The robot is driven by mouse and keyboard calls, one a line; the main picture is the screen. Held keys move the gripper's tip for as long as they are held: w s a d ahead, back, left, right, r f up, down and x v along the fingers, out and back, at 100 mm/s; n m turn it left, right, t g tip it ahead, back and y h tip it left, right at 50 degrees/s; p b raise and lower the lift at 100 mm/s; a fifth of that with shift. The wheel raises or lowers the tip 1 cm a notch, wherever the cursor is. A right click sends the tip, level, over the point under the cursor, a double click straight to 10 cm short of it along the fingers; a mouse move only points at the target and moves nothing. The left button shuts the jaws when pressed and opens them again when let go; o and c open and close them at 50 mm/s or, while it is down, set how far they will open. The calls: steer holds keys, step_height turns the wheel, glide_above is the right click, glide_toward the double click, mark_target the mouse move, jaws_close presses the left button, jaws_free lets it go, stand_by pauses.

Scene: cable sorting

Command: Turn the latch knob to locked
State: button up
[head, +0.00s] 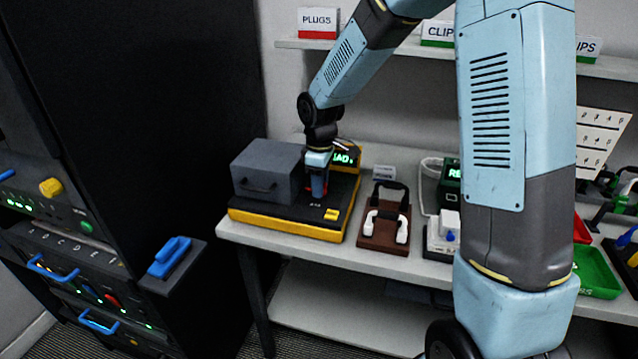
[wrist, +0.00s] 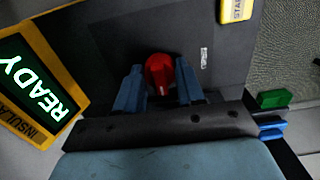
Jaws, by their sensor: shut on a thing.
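The red latch knob (wrist: 160,73) sits on the dark top of a yellow-edged tester in the wrist view. My gripper (wrist: 160,88) has one blue finger on each side of the knob and is shut on it. In the head view my gripper (head: 318,186) points down onto the tester (head: 285,229), to the right of a grey box-like cover (head: 268,170). The knob is mostly hidden there by the fingers. A small white label (wrist: 204,57) lies to the right of the knob; its writing is too small to read.
A yellow START button (wrist: 237,10) is at the tester's corner. A brown block (head: 385,229) with black and white handles stands to the right. A dark cabinet (head: 150,110) with a blue handle (head: 170,257) stands to the left.

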steer(key=shift+w+r, duration=0.1)
steer(key=shift+w, duration=0.1)
steer(key=o, duration=1)
steer(key=shift+o, duration=0.2)
steer(key=shift+s, duration=0.1)
step_height(320, 180, up, 14)
steer(key=shift+f, duration=0.2)
